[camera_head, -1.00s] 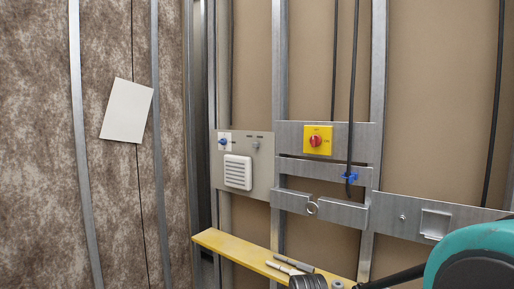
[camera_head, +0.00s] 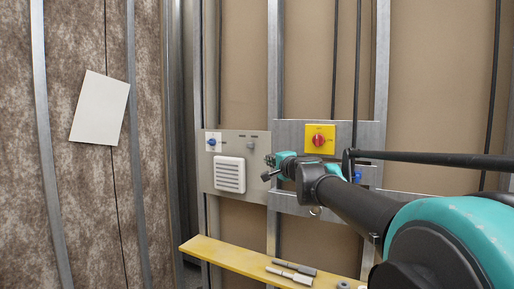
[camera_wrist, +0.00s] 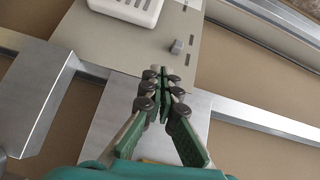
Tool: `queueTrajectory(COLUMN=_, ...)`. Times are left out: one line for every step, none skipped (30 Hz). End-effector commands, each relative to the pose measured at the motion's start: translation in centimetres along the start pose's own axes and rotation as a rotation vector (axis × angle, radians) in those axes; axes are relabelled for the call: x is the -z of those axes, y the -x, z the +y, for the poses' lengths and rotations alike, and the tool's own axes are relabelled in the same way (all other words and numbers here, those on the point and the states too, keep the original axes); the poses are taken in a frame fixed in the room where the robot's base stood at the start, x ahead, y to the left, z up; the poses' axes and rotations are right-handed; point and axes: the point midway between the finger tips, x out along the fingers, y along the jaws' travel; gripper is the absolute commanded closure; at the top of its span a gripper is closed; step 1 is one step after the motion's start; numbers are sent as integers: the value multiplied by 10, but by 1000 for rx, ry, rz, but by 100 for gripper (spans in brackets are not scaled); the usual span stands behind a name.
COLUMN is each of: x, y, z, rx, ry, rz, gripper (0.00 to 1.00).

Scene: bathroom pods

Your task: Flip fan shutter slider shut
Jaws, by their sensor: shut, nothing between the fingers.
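A beige panel (camera_head: 235,190) carries a white louvred vent (camera_head: 229,174), a blue knob (camera_head: 211,141) on a white plate, and a small grey knob (camera_head: 252,147) at upper right. The grey knob, likely the shutter slider, also shows in the wrist view (camera_wrist: 178,46), with dark marks near it. My gripper (camera_head: 268,168) is at the panel's right edge, right of the vent and below the grey knob. In the wrist view my gripper (camera_wrist: 158,75) is shut and empty, its tips short of the grey knob. I cannot tell whether they touch the panel.
A yellow switch box (camera_head: 320,139) with a red knob is right of the panel. Metal studs (camera_head: 274,80) and hanging black cables stand around it. A yellow plank (camera_head: 225,256) below holds several small items. A white sheet (camera_head: 100,108) hangs on the left wall.

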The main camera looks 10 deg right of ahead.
Motion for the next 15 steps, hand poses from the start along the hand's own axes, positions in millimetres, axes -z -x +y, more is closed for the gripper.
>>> queueTrajectory(x=8, y=0, z=-10, rx=12, ry=-33, rz=24, gripper=100)
queueTrajectory(x=13, y=0, z=-15, rx=19, ry=-52, rz=36, gripper=100)
queueTrajectory(x=17, y=0, z=-20, rx=26, ry=-72, rz=50, gripper=100)
queueTrajectory(x=20, y=0, z=-23, rx=29, ry=-83, rz=58, gripper=100)
queueTrajectory(x=22, y=0, z=-25, rx=33, ry=-93, rz=64, gripper=100)
queueTrajectory(x=24, y=0, z=-27, rx=36, ry=-102, rz=71, gripper=100)
queueTrajectory(x=25, y=0, z=-28, rx=37, ry=-106, rz=74, gripper=100)
queueTrajectory(x=26, y=0, z=-29, rx=38, ry=-108, rz=76, gripper=100)
queueTrajectory(x=26, y=0, z=-29, rx=38, ry=-110, rz=77, gripper=100)
queueTrajectory(x=26, y=0, z=-29, rx=38, ry=-111, rz=77, gripper=100)
queueTrajectory(x=26, y=0, z=-29, rx=38, ry=-110, rz=77, gripper=100)
queueTrajectory(x=26, y=0, z=-29, rx=38, ry=-110, rz=76, gripper=100)
queueTrajectory(x=26, y=0, z=-29, rx=38, ry=-110, rz=76, gripper=100)
queueTrajectory(x=26, y=0, z=-29, rx=38, ry=-109, rz=76, gripper=100)
queueTrajectory(x=26, y=0, z=-29, rx=38, ry=-109, rz=75, gripper=100)
